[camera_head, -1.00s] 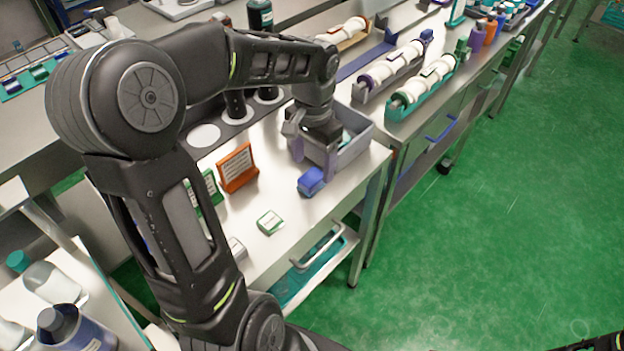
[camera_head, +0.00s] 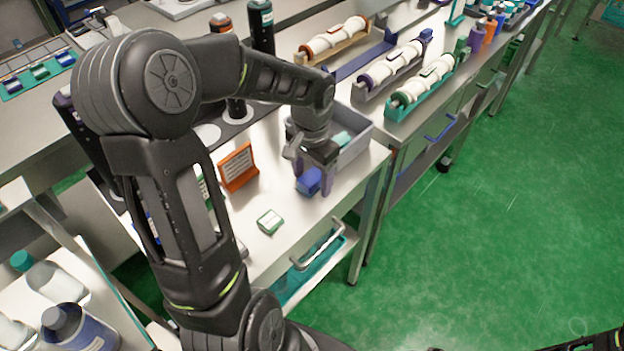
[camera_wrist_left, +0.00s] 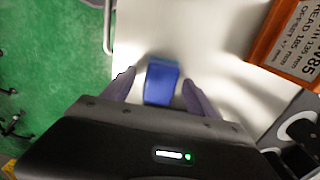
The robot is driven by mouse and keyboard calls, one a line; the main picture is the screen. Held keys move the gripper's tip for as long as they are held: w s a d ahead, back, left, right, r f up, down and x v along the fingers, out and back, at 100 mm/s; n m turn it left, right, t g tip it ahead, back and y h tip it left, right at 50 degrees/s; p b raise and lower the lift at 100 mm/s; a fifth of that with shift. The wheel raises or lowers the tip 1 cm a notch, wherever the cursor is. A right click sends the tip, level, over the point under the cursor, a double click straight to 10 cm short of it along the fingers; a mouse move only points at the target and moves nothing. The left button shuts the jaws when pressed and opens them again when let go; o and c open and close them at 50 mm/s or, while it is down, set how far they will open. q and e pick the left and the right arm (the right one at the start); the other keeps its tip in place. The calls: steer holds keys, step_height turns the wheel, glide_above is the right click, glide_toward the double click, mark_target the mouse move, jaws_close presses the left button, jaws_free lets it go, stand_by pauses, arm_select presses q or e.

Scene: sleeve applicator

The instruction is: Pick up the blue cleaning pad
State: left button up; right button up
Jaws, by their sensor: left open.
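The blue cleaning pad (camera_head: 308,183) is a small blue block on the white bench top, just in front of the grey bin. My left gripper (camera_head: 313,180) points down over it with its purple fingers apart, and partly covers it. In the left wrist view the pad (camera_wrist_left: 161,84) lies between the two open fingers (camera_wrist_left: 160,77), with a gap visible on each side. I cannot tell how far the fingertips are above the bench.
The grey bin (camera_head: 358,148) stands right behind my left gripper. An orange sign (camera_head: 238,167) stands to the left, also in the left wrist view (camera_wrist_left: 290,45). A small green-and-white block (camera_head: 269,221) lies nearer the front. The bench between them is clear.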

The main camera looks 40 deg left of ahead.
stand_by(0.3)
arm_select(q)
steer(key=c, duration=1.5)
